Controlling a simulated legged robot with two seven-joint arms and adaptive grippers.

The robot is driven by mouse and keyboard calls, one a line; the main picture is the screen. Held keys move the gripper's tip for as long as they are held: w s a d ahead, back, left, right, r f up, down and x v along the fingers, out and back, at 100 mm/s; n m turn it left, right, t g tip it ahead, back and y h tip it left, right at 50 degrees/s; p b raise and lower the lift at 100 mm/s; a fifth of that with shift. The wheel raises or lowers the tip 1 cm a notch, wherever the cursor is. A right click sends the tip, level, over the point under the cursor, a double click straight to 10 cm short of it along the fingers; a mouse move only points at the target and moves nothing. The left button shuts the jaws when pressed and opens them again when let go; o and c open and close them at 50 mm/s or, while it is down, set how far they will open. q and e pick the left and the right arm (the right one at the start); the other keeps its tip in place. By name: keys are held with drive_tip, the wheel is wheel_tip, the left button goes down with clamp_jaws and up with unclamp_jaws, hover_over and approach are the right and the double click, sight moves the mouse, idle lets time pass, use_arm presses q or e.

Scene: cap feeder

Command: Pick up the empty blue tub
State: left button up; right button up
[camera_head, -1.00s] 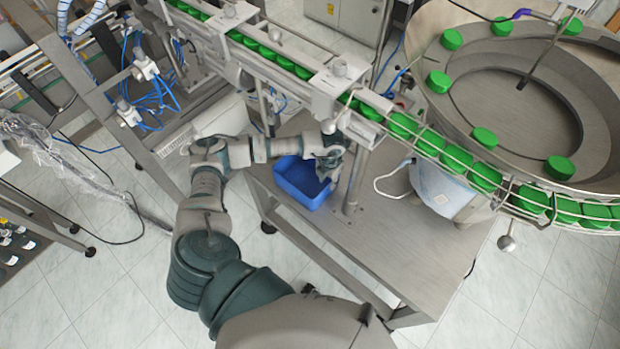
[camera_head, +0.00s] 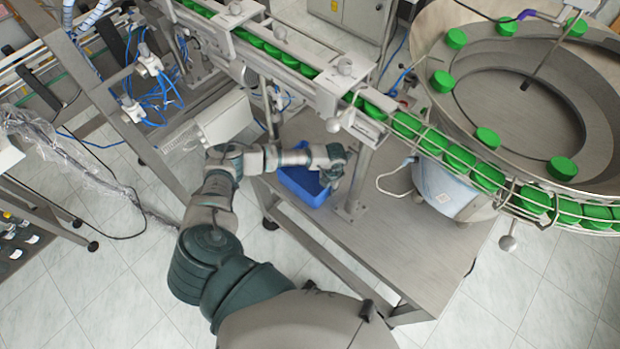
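The blue tub (camera_head: 300,190) sits on the metal table, near its left edge and under the cap conveyor. My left arm comes in from below and reaches over the tub. My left gripper (camera_head: 331,177) is at the tub's right side, pointing down at its rim. The gripper and wrist cover part of the tub, and the fingers are too small to tell whether they are open or shut on the rim. The part of the tub's inside that shows looks empty. My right gripper is not in view.
The metal table (camera_head: 400,245) has free room right of the tub. A metal post (camera_head: 356,190) stands close to the tub's right. The conveyor (camera_head: 290,62) with green caps runs above. A round feeder bowl (camera_head: 520,100) stands at the right.

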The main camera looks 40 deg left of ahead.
use_arm(q)
drive_tip(key=shift+a, duration=0.35)
clamp_jaws()
